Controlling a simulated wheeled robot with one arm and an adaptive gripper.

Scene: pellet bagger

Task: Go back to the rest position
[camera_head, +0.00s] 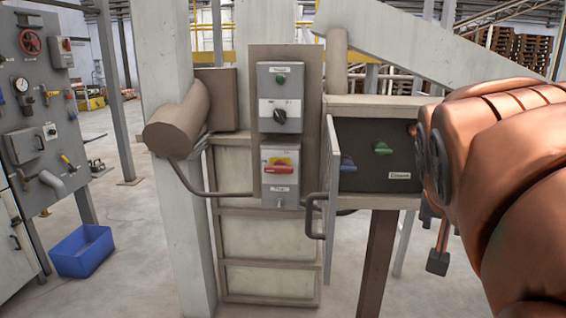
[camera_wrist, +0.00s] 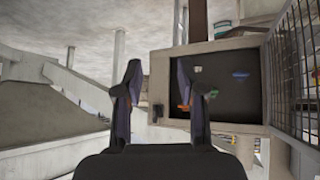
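My gripper (camera_wrist: 158,78) shows in the wrist view with its two dark fingers apart and nothing between them. The wrist view looks rolled over. Behind the right finger is the dark control panel (camera_wrist: 235,98) with a blue knob (camera_wrist: 240,75) and a green knob. In the head view my copper arm fills the right side and hides the right edge of that panel (camera_head: 375,160). My gripper cannot be made out there. I cannot tell whether a finger touches the panel.
The panel's hinged door (camera_head: 331,200) stands open towards me. Left of it is a post with a grey switch box (camera_head: 280,97) and a red-handled switch (camera_head: 280,178). A valve board (camera_head: 40,110) and a blue bin (camera_head: 82,251) stand at far left. Floor between is clear.

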